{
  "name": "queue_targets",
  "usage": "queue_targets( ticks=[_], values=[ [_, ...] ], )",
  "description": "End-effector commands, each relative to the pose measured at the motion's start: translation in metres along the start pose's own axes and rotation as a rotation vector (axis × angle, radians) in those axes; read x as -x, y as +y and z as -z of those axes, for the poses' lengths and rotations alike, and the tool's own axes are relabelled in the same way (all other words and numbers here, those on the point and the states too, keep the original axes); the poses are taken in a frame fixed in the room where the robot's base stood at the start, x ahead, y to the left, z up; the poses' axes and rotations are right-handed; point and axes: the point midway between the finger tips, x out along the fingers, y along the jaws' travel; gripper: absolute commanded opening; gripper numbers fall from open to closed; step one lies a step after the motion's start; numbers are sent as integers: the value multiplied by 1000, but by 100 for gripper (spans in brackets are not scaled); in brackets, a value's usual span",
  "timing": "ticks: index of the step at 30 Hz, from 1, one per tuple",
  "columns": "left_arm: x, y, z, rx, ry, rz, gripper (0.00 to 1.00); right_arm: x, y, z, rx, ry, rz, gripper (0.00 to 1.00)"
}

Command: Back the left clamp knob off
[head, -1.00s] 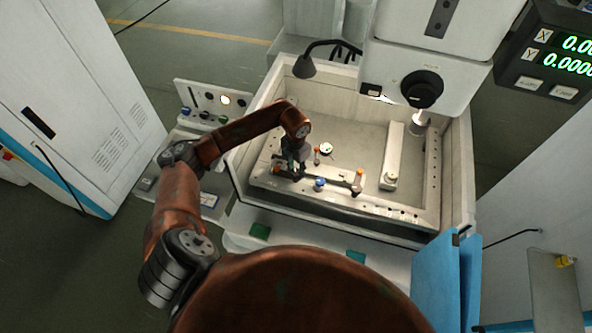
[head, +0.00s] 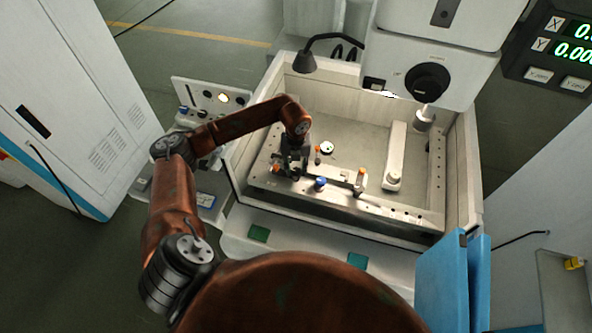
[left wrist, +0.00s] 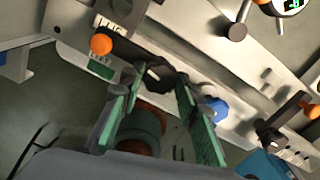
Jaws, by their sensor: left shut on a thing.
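My left gripper (head: 290,172) reaches down into the machine's tank, over the left end of the clamp bar. In the left wrist view its green-padded fingers (left wrist: 160,78) close around a dark knob (left wrist: 157,74), which I take for the left clamp knob. The fingers hide most of this knob in the head view. A blue knob (head: 320,184) stands just right of the gripper; it also shows in the left wrist view (left wrist: 213,108). An orange-topped piece (head: 361,174) is at the bar's right end. My right gripper is out of view.
A round dial (head: 327,148) lies behind the bar. Another orange knob (left wrist: 101,44) is close to the gripper. The tank's front wall (head: 330,222) is near. A lamp (head: 304,62) and the machine head (head: 428,80) overhang the back. The tank floor's middle is clear.

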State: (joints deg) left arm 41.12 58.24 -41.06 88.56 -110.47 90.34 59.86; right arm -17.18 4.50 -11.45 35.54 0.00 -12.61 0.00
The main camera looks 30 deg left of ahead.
Motion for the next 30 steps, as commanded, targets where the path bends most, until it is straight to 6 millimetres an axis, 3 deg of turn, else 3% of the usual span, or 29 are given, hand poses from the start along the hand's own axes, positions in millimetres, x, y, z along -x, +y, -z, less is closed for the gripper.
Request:
queue_targets(
  ticks=[9,24,25,30],
  values=[
    [1,0,-1,105,-3,1,6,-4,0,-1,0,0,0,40],
    [2,0,-2,122,-4,1,6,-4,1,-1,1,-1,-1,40],
    [2,0,-2,122,-4,1,31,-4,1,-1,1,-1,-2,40],
    [1,0,-1,121,-3,1,43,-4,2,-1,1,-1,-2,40]
  ],
)
